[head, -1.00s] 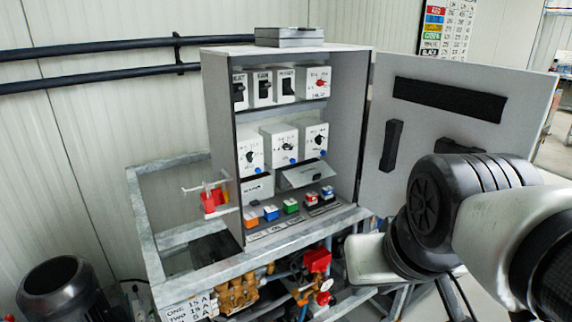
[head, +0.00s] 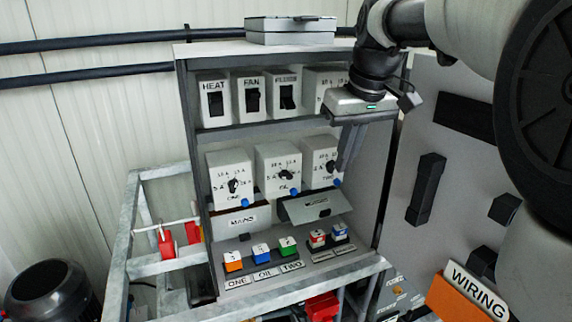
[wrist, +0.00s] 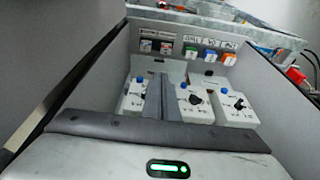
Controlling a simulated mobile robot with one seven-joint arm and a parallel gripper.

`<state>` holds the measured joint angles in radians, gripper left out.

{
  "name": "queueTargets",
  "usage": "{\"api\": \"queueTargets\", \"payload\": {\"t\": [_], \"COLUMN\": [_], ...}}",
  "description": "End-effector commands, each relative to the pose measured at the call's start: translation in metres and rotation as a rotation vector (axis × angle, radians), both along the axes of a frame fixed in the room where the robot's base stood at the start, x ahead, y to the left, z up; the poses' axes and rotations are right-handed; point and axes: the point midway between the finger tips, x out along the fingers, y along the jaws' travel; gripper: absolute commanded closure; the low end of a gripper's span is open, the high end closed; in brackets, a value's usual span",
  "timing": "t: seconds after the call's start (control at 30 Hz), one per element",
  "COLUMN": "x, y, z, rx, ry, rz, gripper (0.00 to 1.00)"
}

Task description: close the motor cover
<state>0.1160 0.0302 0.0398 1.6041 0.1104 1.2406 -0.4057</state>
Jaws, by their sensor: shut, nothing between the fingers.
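The motor cover (head: 314,207) appears to be the grey flap below the middle row of switch boxes in the cabinet. It stands out from the cabinet, tilted open, and its label is hard to read. In the wrist view a light grey panel (wrist: 178,72), likely this cover, lies beyond the fingertips. My gripper (head: 345,168) is shut and empty, pointing down in front of the rightmost middle box, above the cover. It looks apart from the cover in the head view. In the wrist view my shut fingers (wrist: 157,80) hide part of the panel.
The mains cover (head: 240,222) hangs to the left. Colored buttons (head: 261,250) line the lower ledge. The switch box TWO (head: 322,160) is close behind my fingers. The open cabinet door (head: 440,150) stands at right, with an orange WIRING box (head: 468,298) before it.

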Motion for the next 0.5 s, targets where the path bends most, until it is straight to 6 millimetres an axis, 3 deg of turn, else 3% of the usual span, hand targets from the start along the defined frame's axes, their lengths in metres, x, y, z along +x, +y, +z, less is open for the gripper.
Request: {"api": "queueTargets", "payload": {"t": [0.23, 0.5], "x": [0.008, 0.022], "y": [0.001, 0.006], "z": [-0.015, -0.068], "rx": [0.001, 0.001], "ry": [0.006, 0.009], "rz": [0.009, 0.008], "gripper": [1.00, 1.00]}}
